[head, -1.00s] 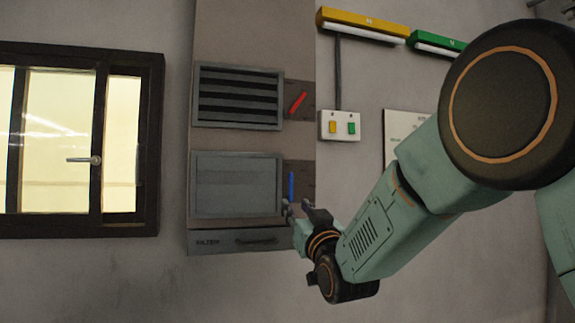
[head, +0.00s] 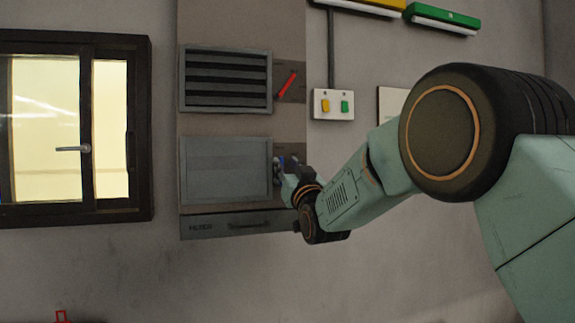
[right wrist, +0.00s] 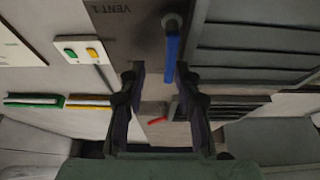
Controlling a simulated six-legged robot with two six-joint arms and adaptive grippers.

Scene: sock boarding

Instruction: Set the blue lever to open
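The blue lever (right wrist: 171,58) is on a dark plate marked VENT 1 in the right wrist view, running straight from its round pivot. In the head view it is mostly hidden by my right gripper (head: 285,166), beside the lower vent (head: 226,168), whose face is flat and closed. In the right wrist view my right gripper (right wrist: 161,82) is open. Its fingers lie on either side of the lever's free end, which looks closer to the right-hand finger; I cannot tell whether they touch. My left gripper is not in view.
An upper vent (head: 226,80) with open slats has a tilted red lever (head: 287,83) beside it. A switch box (head: 333,104) with yellow and green buttons is to the right. A drawer-like filter panel (head: 232,224) lies below. A window (head: 75,130) is at left.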

